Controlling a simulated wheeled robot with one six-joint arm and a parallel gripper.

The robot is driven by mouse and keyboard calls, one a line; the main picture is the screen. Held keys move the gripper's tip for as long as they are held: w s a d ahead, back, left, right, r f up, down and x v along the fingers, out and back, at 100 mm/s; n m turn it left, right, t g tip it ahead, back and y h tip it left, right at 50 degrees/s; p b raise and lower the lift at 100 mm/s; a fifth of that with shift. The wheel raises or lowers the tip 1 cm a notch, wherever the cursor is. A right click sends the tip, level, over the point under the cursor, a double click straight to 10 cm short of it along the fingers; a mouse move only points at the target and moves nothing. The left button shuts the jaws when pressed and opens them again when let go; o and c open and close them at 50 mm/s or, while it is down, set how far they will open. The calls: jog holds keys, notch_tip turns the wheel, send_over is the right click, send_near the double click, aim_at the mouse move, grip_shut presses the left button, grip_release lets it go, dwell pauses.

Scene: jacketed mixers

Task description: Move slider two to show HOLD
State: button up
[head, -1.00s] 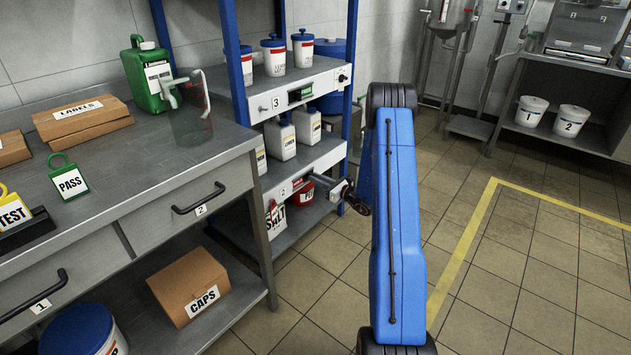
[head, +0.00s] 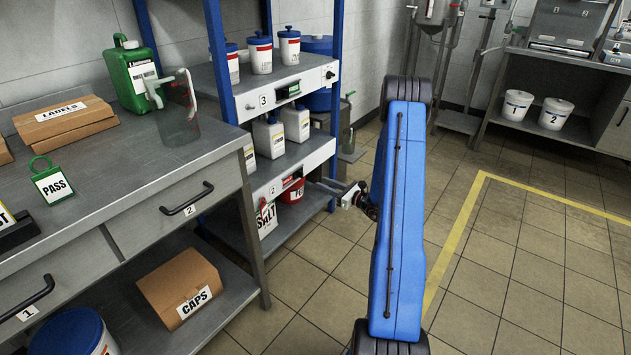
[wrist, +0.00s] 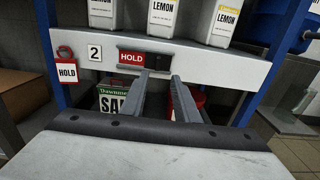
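Slider two sits in the shelf rail beside the "2" label. In the wrist view its window shows a red HOLD plate (wrist: 131,57) at the left and a dark block (wrist: 158,60) at the right. My gripper (wrist: 165,75) is open in front of the slider. Its two fingers are apart, with nothing clearly held between them. Whether the tips touch the slider cannot be told. In the head view my gripper (head: 328,186) reaches toward the rail from the right. The "2" label (head: 272,189) shows there, but the slider is too small to read.
White LEMON jugs (wrist: 160,17) stand on the shelf above the rail. A salt bag (wrist: 115,100) and a red tub (wrist: 187,100) lie below. The counter (head: 140,170) is at left; open floor is at right.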

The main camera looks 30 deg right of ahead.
jog(key=v, duration=0.7)
jog(key=shift+s, duration=0.2)
jog(key=shift+d, duration=0.1)
jog(key=shift+r, duration=0.15)
